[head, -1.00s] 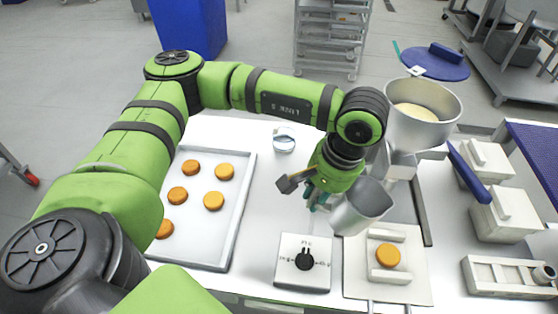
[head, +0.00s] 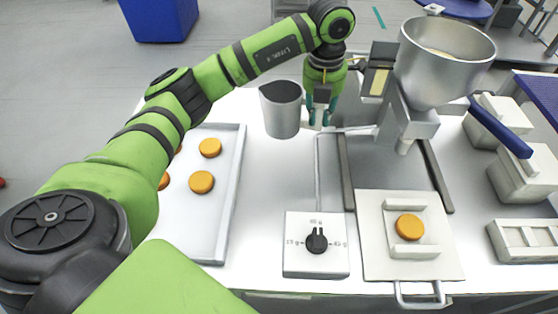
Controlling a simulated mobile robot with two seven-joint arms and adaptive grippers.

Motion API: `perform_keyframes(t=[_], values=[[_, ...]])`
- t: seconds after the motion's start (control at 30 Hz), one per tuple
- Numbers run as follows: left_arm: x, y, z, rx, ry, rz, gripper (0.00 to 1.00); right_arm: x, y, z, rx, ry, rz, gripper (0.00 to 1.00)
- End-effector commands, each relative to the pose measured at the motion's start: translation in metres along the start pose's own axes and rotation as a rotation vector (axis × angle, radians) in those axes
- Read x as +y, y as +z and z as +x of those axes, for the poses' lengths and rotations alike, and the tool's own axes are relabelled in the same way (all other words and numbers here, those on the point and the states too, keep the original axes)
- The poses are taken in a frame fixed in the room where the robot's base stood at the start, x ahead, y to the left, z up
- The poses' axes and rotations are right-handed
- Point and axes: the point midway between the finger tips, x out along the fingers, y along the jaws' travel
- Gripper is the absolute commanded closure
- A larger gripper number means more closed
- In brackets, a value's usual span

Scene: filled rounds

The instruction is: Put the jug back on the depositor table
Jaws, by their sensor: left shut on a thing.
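The grey metal jug (head: 281,112) is upright over the white depositor table (head: 285,185), left of the depositor. I cannot tell whether its base touches the table top. My left gripper (head: 321,120) is just right of the jug, pointing down, with its teal fingertips shut on the jug's handle side. The handle itself is hidden by the fingers. The depositor's metal hopper (head: 443,65) stands right of the gripper, with pale filling inside. My right gripper is not in view.
A tray (head: 228,190) with several orange-brown rounds lies on the left. A dial box (head: 316,258) and a plate holding one round (head: 408,227) are at the front. White blocks (head: 497,125) stand at the right. The table between tray and dial box is clear.

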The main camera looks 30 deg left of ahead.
Motion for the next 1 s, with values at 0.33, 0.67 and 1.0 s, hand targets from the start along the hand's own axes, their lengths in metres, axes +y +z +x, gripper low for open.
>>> perform_keyframes(t=[0.33, 0.67, 1.0], values=[[0.009, 0.001, 0.034, 0.008, 0.031, -0.254, 1.00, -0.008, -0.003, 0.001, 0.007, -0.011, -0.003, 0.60], [0.009, 0.000, 0.076, 0.003, 0.030, -0.250, 1.00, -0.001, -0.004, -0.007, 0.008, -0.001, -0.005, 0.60], [0.008, -0.001, 0.111, 0.001, 0.029, -0.249, 1.00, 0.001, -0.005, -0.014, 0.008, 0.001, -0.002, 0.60]])
